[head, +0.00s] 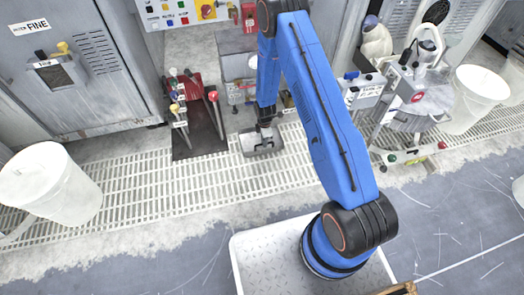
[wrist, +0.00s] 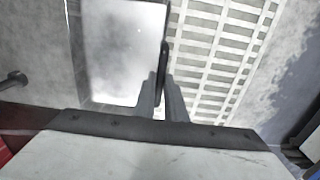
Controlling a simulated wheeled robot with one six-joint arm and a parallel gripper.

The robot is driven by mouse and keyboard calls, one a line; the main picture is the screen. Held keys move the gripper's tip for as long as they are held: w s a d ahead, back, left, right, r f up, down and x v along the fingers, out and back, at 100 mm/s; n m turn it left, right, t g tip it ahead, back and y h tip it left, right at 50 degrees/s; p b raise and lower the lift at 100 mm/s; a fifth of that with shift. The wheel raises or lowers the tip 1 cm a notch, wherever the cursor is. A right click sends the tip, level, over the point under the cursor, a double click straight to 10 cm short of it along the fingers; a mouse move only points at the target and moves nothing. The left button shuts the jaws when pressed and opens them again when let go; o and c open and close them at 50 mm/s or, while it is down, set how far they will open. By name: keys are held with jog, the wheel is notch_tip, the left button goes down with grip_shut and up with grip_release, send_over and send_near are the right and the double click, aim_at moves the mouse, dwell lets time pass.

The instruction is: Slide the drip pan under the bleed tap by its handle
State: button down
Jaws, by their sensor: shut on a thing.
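The drip pan (head: 250,146) is a small grey tray with a dark rim, low over the slatted floor grating below my arm. In the wrist view the pan's pale inside (wrist: 118,55) fills the upper left, with its dark rim on the right. My gripper (head: 266,128) is at the pan; in the wrist view its two fingers (wrist: 163,102) are closed around an upright dark part at the pan's right edge, which looks like the handle. Whether the pan touches the grating is unclear. I cannot pick out the bleed tap with certainty; my arm covers part of the machine behind.
A stand with red and yellow knobs (head: 180,118) is left of the pan on a dark plate. A grey unit (head: 238,72) stands behind. White bins stand at left (head: 48,185) and right (head: 474,98).

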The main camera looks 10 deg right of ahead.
jog(key=shift+w, duration=1.75)
jog(key=shift+w, duration=2.4)
jog(key=shift+w, duration=2.5)
jog(key=shift+w, duration=2.5)
jog(key=c, duration=1.7)
grip_release()
jog(key=shift+c, duration=0.2)
